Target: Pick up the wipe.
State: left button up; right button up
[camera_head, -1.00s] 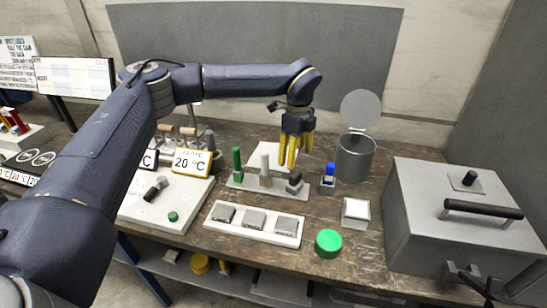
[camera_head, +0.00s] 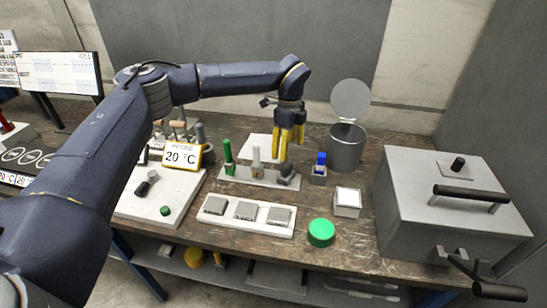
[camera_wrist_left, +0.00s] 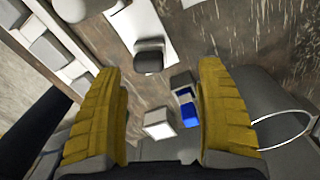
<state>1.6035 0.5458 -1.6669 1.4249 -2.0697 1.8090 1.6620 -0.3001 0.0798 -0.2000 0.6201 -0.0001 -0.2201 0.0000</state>
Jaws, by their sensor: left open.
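A small grey box with a white square top (camera_head: 348,197) stands near the front, right of centre. The white top looks like the wipe, though I cannot be sure. It also shows in the left wrist view (camera_wrist_left: 159,122), low between my fingers. My left gripper (camera_head: 288,150) has yellow fingers pointing down. It is open and empty, above the table behind the small rack and left of the white-topped box. In the left wrist view the two fingers (camera_wrist_left: 165,105) are wide apart and touch nothing. My right gripper is not in view.
A blue-capped item (camera_head: 320,163) in a holder stands close right of my left gripper. A lidded metal bin (camera_head: 346,150) is behind it. A rack (camera_head: 262,178), a tray of grey blocks (camera_head: 246,214), a green disc (camera_head: 321,233) and a large grey box (camera_head: 430,230) surround it.

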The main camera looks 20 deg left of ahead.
aim_at(278, 161)
pick_arm(q)
jog(key=w+a+f+m, duration=0.1)
jog(key=w+a+m, duration=0.35)
jog(key=w, duration=0.25)
jog(key=shift+m, duration=0.55)
jog(key=shift+s+a+f, duration=0.1)
jog(key=shift+a+f, duration=0.1)
jog(key=shift+f, duration=1.5)
jog(key=shift+s+a+f, duration=0.1)
jog(key=shift+a+f, duration=0.1)
jog(key=shift+f, duration=1.55)
jog(key=shift+a+f, duration=0.2)
jog(key=shift+f, duration=1.5)
jog(key=shift+f, duration=0.15)
jog(key=shift+c, duration=1)
grip_shut()
notch_tip(278, 161, up, 12)
